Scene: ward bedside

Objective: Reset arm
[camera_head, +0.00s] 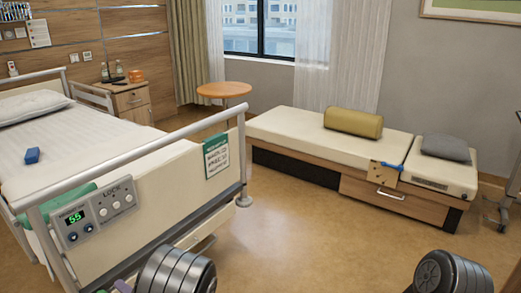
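Two dark, ribbed, rounded parts of my own arms show at the bottom edge, one left of centre and one at the right. Neither gripper's fingers can be seen in the head view, so I cannot see whether they hold anything. No loose object is seen in contact with my arms.
A hospital bed (160,190) with a raised footboard and rail fills the left; a blue object (32,155) lies on it. A low couch (285,128) with a bolster (353,122) stands at the back right. A round table (224,89) stands behind. The floor (310,230) between is clear.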

